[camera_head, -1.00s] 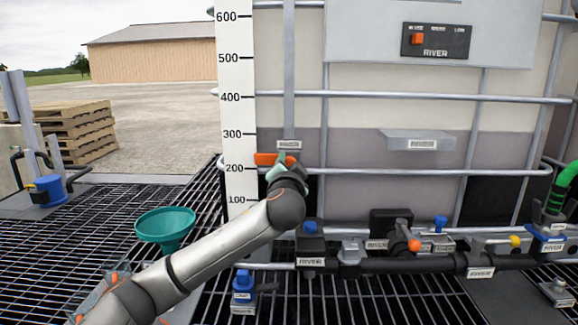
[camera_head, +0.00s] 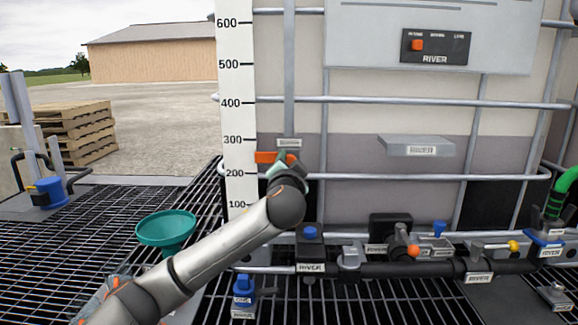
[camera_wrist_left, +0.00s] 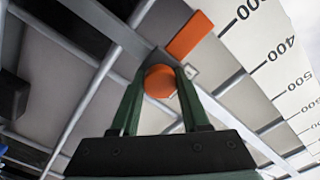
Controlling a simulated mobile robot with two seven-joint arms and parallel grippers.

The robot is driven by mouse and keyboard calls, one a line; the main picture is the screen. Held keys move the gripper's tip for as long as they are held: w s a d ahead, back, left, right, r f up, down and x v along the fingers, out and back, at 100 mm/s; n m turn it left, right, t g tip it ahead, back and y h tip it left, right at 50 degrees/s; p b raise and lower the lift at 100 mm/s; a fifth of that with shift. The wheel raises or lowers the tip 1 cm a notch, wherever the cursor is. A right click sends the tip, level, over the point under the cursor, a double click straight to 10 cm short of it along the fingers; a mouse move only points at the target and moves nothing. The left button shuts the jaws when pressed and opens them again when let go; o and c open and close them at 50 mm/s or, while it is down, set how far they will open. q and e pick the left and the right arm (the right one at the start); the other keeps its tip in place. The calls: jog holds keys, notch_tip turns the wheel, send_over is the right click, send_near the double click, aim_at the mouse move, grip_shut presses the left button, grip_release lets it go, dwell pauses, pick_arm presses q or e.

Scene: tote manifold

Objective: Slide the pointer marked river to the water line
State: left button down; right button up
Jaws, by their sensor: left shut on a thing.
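The orange pointer (camera_head: 266,157) sits beside the white number scale (camera_head: 237,105), at about 250, between the 200 and 300 marks. A small label, too small to read, sits just above it on the upright rail (camera_head: 289,70). The water line is the top edge of the darker liquid (camera_head: 350,155) in the tank, a little above 300 and above the pointer. My left gripper (camera_head: 284,164) is at the pointer. In the left wrist view its green fingers (camera_wrist_left: 160,88) are shut on the pointer's round orange knob (camera_wrist_left: 160,78), with the flat orange pointer arm (camera_wrist_left: 188,36) beyond. My right gripper is out of view.
Horizontal cage bars (camera_head: 420,101) cross the tank front. A grey ledge (camera_head: 418,140) juts out to the right. Pipes and valves (camera_head: 400,268) run below. A teal funnel (camera_head: 166,228) stands left of my arm.

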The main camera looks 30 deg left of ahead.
pick_arm(q)
notch_tip(320, 180, up, 4)
jog(key=shift+f+p, duration=0.25)
jog(key=shift+p, duration=0.6)
jog(key=shift+r, duration=0.3)
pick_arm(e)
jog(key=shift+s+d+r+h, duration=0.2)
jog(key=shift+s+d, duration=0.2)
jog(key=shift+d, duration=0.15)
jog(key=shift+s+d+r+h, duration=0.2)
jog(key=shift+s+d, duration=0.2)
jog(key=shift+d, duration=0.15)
pick_arm(q)
jog(key=shift+c, duration=1.9)
grip_release()
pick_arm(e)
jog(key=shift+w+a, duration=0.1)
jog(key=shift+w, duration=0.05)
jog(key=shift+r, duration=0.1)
